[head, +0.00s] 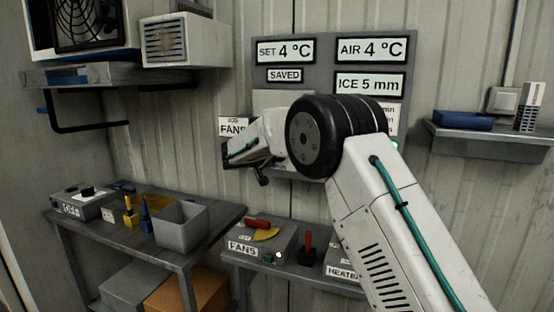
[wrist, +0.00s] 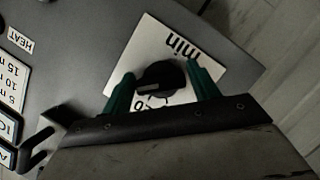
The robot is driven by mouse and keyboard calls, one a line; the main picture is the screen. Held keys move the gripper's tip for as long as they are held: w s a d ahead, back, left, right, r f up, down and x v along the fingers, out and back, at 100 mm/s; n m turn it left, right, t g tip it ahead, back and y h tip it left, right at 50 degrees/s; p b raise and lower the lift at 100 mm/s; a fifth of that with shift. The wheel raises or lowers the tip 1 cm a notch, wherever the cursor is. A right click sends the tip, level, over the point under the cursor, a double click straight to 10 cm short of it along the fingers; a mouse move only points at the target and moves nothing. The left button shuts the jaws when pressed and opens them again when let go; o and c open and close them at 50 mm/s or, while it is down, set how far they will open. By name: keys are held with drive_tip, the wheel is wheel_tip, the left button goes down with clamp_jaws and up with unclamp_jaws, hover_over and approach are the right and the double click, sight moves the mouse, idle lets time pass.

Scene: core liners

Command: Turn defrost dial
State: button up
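In the wrist view a black dial (wrist: 163,77) with a pointed grip sits on a white plate (wrist: 150,40) that reads "min" upside down. Other scale marks show beside the dial, partly covered. My gripper (wrist: 161,70) is open, with one teal finger on each side of the dial. In the head view my gripper (head: 246,160) is in front of the grey panel (head: 325,44), and my arm hides the dial.
The panel displays read "SET 4 °C", "AIR 4 °C", "SAVED" and "ICE 5 mm". A wall shelf (head: 490,143) is at right.

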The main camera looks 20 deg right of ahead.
drive_tip(key=c, duration=0.5)
drive_tip(key=shift+c, duration=0.2)
drive_tip(key=n+h, duration=0.2)
drive_tip(key=n, duration=0.1)
drive_tip(key=n+h, duration=0.1)
drive_tip(key=n, duration=0.2)
drive_tip(key=n+h, duration=0.1)
drive_tip(key=n, duration=0.1)
drive_tip(key=n+t, duration=0.1)
drive_tip(key=n, duration=0.2)
drive_tip(key=shift+n+h, duration=0.3)
drive_tip(key=shift+h, duration=0.1)
drive_tip(key=shift+n+t, duration=1.4)
drive_tip(key=shift+n, duration=1.3)
